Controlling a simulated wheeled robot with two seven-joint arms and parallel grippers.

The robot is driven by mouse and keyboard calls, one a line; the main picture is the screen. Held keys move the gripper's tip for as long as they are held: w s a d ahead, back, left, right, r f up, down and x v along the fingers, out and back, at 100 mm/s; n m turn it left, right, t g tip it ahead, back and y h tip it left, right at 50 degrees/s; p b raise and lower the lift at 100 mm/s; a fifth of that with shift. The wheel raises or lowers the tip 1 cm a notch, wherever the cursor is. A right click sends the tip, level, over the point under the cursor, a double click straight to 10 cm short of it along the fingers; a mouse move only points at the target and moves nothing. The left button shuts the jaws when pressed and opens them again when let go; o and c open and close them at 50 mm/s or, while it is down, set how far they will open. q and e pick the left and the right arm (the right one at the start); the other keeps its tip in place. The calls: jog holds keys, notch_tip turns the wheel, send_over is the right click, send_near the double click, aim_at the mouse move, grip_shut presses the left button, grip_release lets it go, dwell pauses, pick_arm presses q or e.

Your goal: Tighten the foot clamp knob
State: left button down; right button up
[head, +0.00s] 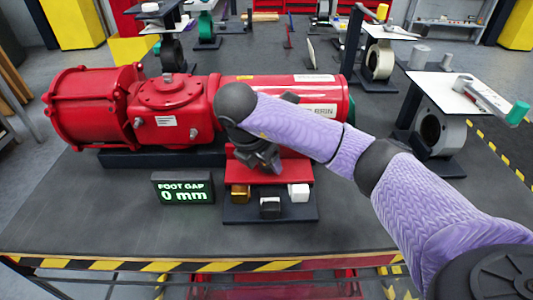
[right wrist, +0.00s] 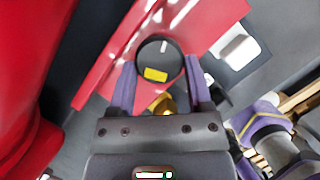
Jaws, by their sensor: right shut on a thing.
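The foot clamp knob (right wrist: 158,62) is round and black, with a white line and a yellow label, and sits on a red plate (right wrist: 112,62). My right gripper (right wrist: 158,82) has its purple fingers on either side of the knob, shut on it. In the head view my right gripper (head: 265,162) points down at the red foot plate (head: 298,170) in front of the red actuator (head: 172,100), and hides the knob. A display (head: 183,188) reads "FOOT GAP 0 mm". My left gripper is not in view.
Valves on stands (head: 432,130) are at the right. The front left of the table (head: 90,215) is clear.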

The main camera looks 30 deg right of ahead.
jog(key=shift+m, duration=0.3)
dwell(0.4)
jog(key=o, duration=1.3)
